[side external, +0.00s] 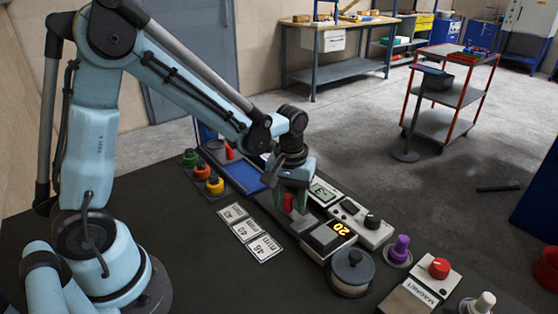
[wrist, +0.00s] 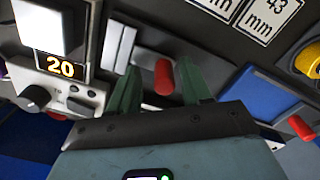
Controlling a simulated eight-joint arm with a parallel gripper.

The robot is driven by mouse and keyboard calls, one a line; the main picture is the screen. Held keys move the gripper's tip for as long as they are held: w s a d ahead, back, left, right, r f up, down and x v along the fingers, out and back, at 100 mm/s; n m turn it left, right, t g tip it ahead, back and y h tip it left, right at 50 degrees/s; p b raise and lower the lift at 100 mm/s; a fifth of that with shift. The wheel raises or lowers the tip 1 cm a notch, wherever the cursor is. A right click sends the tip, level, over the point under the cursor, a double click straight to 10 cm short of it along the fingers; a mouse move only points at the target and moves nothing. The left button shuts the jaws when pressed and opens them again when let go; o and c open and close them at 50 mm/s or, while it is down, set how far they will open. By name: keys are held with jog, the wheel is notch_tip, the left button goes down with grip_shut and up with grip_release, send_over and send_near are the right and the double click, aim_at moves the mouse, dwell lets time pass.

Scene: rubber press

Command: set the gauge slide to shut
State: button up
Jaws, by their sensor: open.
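The gauge slide's red handle (wrist: 163,77) stands between my gripper's two green fingers (wrist: 158,82) in the wrist view. My gripper (side external: 288,206) is open and points down over the gauge in the side view, where the red handle (side external: 288,201) shows partly between the fingers. Light metal jaw blocks (wrist: 122,48) lie left of the handle. The lit display reading 20 (side external: 342,229) also shows in the wrist view (wrist: 58,67).
A control box with a black knob (side external: 372,221) stands right of the gauge. A round dark-lidded pot (side external: 352,268) and purple knob (side external: 400,247) are in front. Number cards (side external: 250,232) lie left. A blue panel (side external: 245,178) with a red handle (side external: 230,151) and coloured buttons (side external: 203,170) are behind.

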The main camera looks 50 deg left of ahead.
notch_tip(320, 180, up, 12)
dwell(0.6)
jog(key=m+t, duration=0.7)
send_near(288, 198)
jog(key=v, duration=0.3)
jog(key=shift+a, duration=0.3)
jog(key=shift+c, duration=0.2)
dwell(0.8)
